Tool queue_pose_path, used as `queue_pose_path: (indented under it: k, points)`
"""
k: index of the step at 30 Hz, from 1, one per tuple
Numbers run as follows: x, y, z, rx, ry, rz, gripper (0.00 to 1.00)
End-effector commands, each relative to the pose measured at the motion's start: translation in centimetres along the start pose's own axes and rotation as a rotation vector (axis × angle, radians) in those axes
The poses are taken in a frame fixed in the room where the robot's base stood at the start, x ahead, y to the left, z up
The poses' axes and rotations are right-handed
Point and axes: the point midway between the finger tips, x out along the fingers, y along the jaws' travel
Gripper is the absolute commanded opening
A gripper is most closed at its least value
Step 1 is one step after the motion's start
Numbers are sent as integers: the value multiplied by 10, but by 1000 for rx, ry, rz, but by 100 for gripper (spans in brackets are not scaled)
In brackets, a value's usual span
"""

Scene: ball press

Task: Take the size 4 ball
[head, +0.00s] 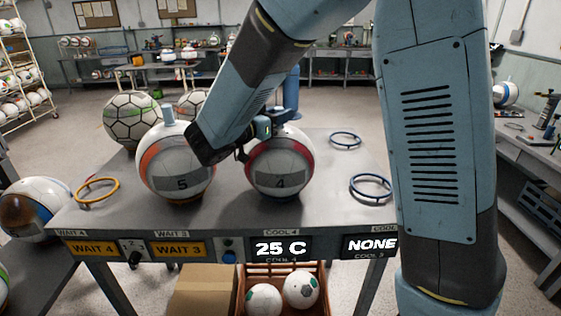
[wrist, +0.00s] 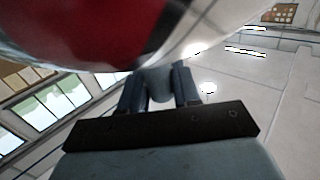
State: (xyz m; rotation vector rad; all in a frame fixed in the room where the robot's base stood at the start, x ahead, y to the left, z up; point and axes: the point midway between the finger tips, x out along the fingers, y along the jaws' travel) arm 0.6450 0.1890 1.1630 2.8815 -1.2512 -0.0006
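The size 4 ball (head: 279,169), white with red panels and a grey band marked 4, sits at the middle of the table, over the COOL 4 label. Its red and white underside-like curve (wrist: 105,35) fills the top of the wrist view. My gripper (head: 264,128) is at the ball's top. In the wrist view, my gripper's two fingers (wrist: 160,90) lie on both sides of a grey-blue peg on the ball, with no clear gap. In the head view my arm hides part of the grip. I see no clear gap under the ball.
The size 5 ball (head: 176,170) with an upright peg stands close left. Two balls (head: 131,120) stand behind. An empty yellow ring (head: 97,190) and blue rings (head: 371,187) lie on the table (head: 225,215). The display reads 25 C; another reads NONE.

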Motion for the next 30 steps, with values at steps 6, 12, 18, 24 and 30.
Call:
queue_pose_path:
  k: [6, 12, 18, 24, 30]
  points:
    - [0, 0, 0, 0, 0, 0, 8]
    - [0, 0, 0, 0, 0, -1, 0]
    - [0, 0, 0, 0, 0, -1, 0]
    - [0, 0, 0, 1, 0, -1, 0]
    - [0, 0, -3, 2, 0, -1, 0]
